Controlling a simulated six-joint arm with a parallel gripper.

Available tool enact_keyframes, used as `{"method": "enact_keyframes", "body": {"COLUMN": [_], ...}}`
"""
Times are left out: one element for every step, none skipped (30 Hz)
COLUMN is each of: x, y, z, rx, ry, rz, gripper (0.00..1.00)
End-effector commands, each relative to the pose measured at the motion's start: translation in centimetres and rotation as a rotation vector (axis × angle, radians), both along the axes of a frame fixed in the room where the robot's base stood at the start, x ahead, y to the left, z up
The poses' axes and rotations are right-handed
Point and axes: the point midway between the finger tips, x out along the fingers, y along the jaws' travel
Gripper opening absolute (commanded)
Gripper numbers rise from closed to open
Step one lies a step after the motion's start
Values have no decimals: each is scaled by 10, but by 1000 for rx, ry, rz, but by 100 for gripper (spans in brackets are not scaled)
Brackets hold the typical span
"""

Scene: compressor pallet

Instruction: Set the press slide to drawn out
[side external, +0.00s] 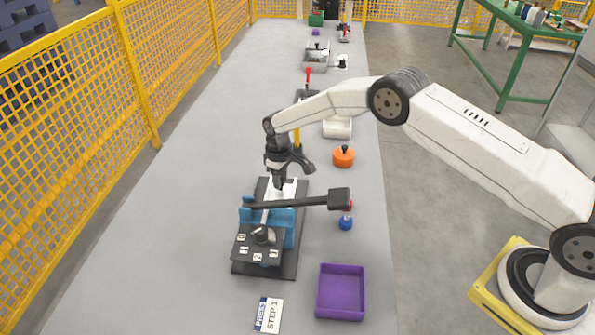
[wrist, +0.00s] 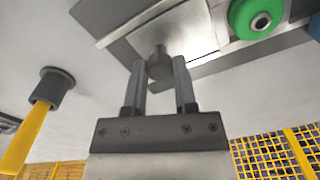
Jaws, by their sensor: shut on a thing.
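The press (side external: 285,262) stands on the bench with a dark base, a blue body and a numbered dial (side external: 263,238). Its slide (side external: 285,188) is a pale metal plate at the far end of the blue body, and it also shows in the wrist view (wrist: 195,32). My gripper (side external: 279,186) reaches down over the slide. In the wrist view my gripper (wrist: 159,68) has its two fingers on either side of the slide's grey knob (wrist: 158,63), shut on it. How far the slide sticks out is hard to tell.
A black lever (side external: 300,202) crosses above the press, with a block at its right end. The bench's left side is clear.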

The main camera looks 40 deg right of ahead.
Motion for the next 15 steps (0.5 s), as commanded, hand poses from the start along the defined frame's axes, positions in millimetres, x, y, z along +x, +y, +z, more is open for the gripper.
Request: {"method": "enact_keyframes", "body": {"x": [5, 7, 9, 10, 11, 13, 13, 14, 15, 15, 15, 15, 16, 16, 16], "y": [-3, -5, -7, -9, -10, -11, -12, -13, -14, -14, -14, -15, -15, -15, -15], "z": [0, 0, 0, 1, 1, 0, 0, 1, 1, 1, 1, 1, 1, 1, 1], "rx": [1, 1, 1, 1, 1, 1, 1, 1, 0, 1, 1, 0, 0, 0, -1], "ry": [-5, -6, -6, -6, -5, -5, -5, -6, -6, -7, -7, -9, -9, -10, -11], "rz": [-1, -1, 0, 1, 1, 1, 1, 1, 1, 1, 1, 1, 0, 0, 0], "gripper": [0, 0, 0, 0, 0, 0, 0, 0, 0, 0, 0, 0, 0, 0, 0]}}
